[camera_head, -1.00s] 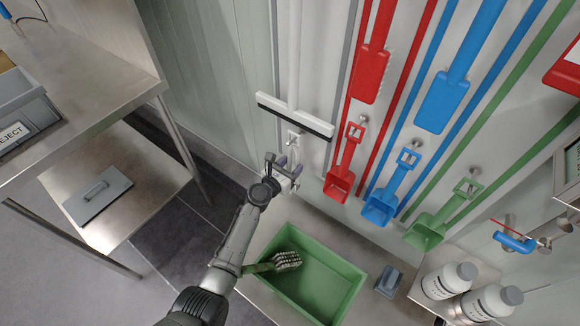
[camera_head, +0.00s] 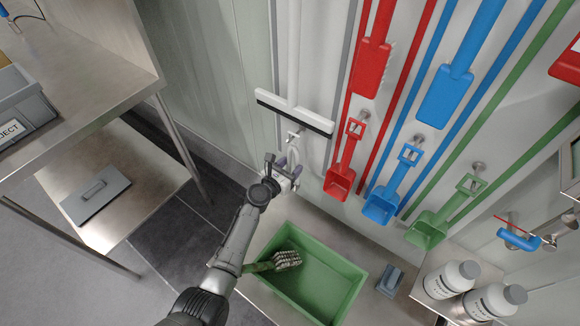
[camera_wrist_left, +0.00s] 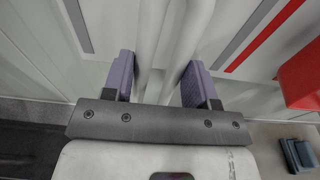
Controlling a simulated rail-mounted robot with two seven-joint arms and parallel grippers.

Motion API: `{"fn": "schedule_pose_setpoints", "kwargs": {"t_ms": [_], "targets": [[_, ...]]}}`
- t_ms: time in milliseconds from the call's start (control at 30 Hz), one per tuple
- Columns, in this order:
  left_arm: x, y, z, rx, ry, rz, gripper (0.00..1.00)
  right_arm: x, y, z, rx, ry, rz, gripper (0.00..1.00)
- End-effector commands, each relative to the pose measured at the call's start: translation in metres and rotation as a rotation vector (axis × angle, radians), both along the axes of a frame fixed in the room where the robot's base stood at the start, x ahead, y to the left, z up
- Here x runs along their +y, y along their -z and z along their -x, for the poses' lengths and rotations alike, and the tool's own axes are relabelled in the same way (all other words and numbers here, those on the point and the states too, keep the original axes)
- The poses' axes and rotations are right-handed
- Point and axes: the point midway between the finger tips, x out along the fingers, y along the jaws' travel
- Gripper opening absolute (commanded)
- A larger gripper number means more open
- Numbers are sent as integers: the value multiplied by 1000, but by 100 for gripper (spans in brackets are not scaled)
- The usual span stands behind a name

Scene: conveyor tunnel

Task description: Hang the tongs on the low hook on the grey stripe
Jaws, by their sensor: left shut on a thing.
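My left gripper (camera_head: 282,168) is at the wall, just below the low hook (camera_head: 294,136). It is shut on the pale tongs (camera_head: 293,156), whose upper part rises toward the hook. In the left wrist view the tongs (camera_wrist_left: 182,45) show as two white bars running up between the purple fingers of my left gripper (camera_wrist_left: 160,75). The hook is under the black-edged squeegee (camera_head: 294,112), between two grey stripes (camera_head: 345,75). I cannot tell whether the tongs touch the hook. My right gripper is not in view.
Red (camera_head: 340,180), blue (camera_head: 381,205) and green (camera_head: 428,230) scoops hang to the right. A green bin (camera_head: 335,295) with a brush (camera_head: 285,260) stands below. White bottles (camera_head: 450,279) are at lower right. A steel table (camera_head: 75,70) is at left.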

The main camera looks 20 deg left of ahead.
Motion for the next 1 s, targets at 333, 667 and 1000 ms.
{"fn": "schedule_pose_setpoints", "kwargs": {"t_ms": [333,667,1000], "targets": [[0,2,0,-1,0,0,58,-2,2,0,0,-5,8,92],[0,2,0,0,0,0,82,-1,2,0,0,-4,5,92],[5,-2,15,2,-1,0,82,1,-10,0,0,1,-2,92]]}}
